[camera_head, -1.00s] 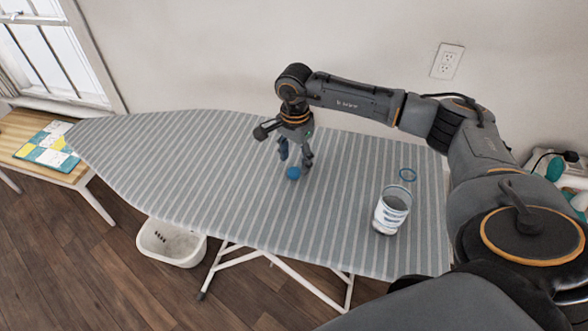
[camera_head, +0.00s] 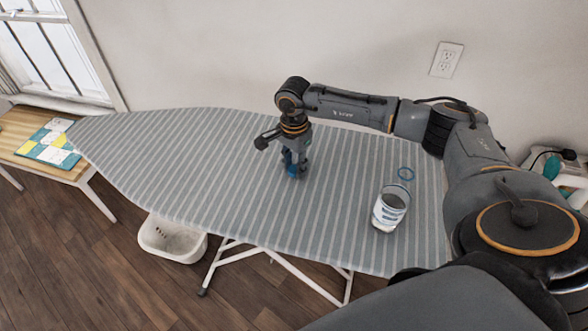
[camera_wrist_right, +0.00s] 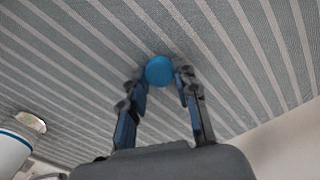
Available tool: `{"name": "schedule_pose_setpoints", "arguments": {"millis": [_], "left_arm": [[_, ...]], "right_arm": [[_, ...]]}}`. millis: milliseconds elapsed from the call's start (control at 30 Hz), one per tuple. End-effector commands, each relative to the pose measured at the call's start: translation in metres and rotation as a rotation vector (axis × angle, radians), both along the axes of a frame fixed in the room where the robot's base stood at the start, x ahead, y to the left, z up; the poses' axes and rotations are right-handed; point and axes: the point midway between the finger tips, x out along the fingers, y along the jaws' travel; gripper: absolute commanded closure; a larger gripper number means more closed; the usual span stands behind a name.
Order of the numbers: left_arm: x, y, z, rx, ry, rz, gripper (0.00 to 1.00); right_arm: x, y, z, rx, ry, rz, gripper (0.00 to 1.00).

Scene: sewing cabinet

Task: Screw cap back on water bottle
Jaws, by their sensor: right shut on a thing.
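The blue cap (camera_head: 292,171) is at the middle of the striped ironing board, between the fingertips of my right gripper (camera_head: 295,166). In the right wrist view the blue cap (camera_wrist_right: 159,70) sits between the tips of my right gripper (camera_wrist_right: 160,80), which is shut on it. I cannot tell whether the cap still touches the board. The water bottle (camera_head: 390,208), clear with a white and blue band, stands upright and open-topped on the board to the right. Part of it shows at the left edge of the wrist view (camera_wrist_right: 12,152). My left gripper is not in view.
A white basket (camera_head: 172,240) is on the floor below. A wooden bench (camera_head: 60,172) with a colourful patterned item stands at left. The board's left half is clear.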

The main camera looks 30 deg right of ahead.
Motion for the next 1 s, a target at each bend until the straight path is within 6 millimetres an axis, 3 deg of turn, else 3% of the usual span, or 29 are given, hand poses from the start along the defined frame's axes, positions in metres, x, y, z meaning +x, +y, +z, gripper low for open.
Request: {"name": "schedule_pose_setpoints", "arguments": {"millis": [267,500,800,1000], "left_arm": [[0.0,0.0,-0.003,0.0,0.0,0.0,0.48],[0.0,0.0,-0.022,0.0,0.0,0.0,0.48],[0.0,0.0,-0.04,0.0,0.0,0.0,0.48],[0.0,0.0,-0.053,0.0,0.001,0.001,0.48]], "right_arm": [[0.0,0.0,0.003,-0.001,-0.002,0.0,0.79],[0.001,0.0,0.028,0.0,-0.007,0.001,0.79],[-0.054,0.015,0.092,-0.002,-0.006,0.004,0.79],[-0.097,0.028,0.11,-0.002,-0.004,0.004,0.79]]}}
